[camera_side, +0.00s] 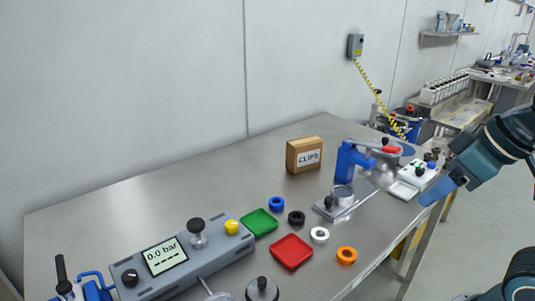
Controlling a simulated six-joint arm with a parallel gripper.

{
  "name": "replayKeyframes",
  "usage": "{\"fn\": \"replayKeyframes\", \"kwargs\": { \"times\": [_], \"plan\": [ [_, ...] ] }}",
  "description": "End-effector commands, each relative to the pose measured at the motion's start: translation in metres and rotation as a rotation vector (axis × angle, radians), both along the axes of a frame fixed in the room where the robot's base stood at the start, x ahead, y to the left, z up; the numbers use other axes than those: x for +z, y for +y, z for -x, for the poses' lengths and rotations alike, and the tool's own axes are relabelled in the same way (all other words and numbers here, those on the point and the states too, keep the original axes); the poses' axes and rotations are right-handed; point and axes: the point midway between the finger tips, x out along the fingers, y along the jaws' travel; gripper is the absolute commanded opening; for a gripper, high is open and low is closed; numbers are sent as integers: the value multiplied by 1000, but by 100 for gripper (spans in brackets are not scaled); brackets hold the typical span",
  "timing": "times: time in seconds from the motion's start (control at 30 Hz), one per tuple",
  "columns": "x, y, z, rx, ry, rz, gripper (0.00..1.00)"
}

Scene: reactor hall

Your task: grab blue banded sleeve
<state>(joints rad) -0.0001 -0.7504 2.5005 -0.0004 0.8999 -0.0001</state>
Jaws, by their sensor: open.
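A small blue ring-shaped sleeve (277,204) stands on the steel table, beside the green tray (260,222). It is too small in this view to make out a band on it. A black sleeve (296,218), a white sleeve (319,235) and an orange sleeve (346,255) stand in a slanting row to its lower right. My gripper (430,200) is at the table's right edge, well to the right of the sleeves and apart from them. It is open, and I see nothing held in it.
A blue hand press (349,160) stands between the sleeves and my gripper. A CLIPS box (304,155) is behind the sleeves. A red tray (291,251) and a grey gauge unit (185,262) are at front left. The table's back left (180,180) is clear.

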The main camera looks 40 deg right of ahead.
Motion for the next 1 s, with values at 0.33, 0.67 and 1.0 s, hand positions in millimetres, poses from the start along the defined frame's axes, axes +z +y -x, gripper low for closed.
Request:
{"fn": "replayKeyframes", "kwargs": {
  "times": [0.33,0.67,1.0],
  "plan": [
    [4,-4,-7,-25,2,-1,55],
    [25,-38,-55,-204,21,-13,55],
    [37,-110,-120,-464,41,-27,55]
  ]
}}
